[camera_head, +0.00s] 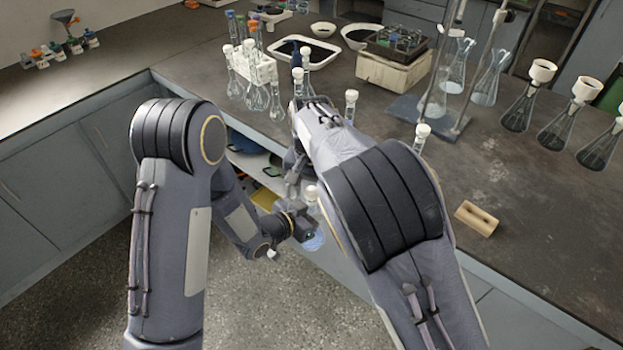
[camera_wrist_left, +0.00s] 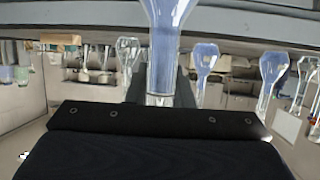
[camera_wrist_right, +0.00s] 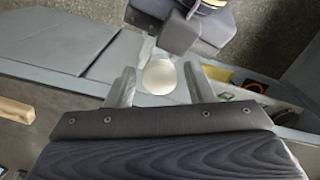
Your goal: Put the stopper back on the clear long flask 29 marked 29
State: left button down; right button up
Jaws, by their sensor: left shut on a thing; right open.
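My left gripper (camera_head: 308,228) is shut on the neck of a clear flask (camera_head: 314,241), held in front of the bench edge. The left wrist view shows this flask's bluish bulb (camera_wrist_left: 170,20) and narrow neck. No mark on it is readable. A whitish stopper (camera_head: 310,192) shows at the top of the neck in the head view. Its round white top (camera_wrist_right: 160,77) lies between the spread fingers of my open right gripper (camera_wrist_right: 160,86), with gaps at both sides. I cannot tell how deep it sits. In the head view the right gripper (camera_head: 295,184) is largely behind its own arm.
A small wooden block (camera_head: 477,218) lies on the bench (camera_head: 540,235). Several stoppered flasks stand at the right, one of them here (camera_head: 598,145). A white rack (camera_head: 262,68), more flasks and a stand base (camera_head: 425,115) are farther back. Below the edge is an open shelf (camera_head: 245,157).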

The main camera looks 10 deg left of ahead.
jog(key=shift+f, duration=0.25)
jog(key=c, duration=1)
jog(key=o, duration=1.2)
jog(key=shift+r, duration=0.2)
notch_tip(320, 180, up, 12)
jog(key=shift+f, duration=0.15)
jog(key=shift+d, duration=0.1)
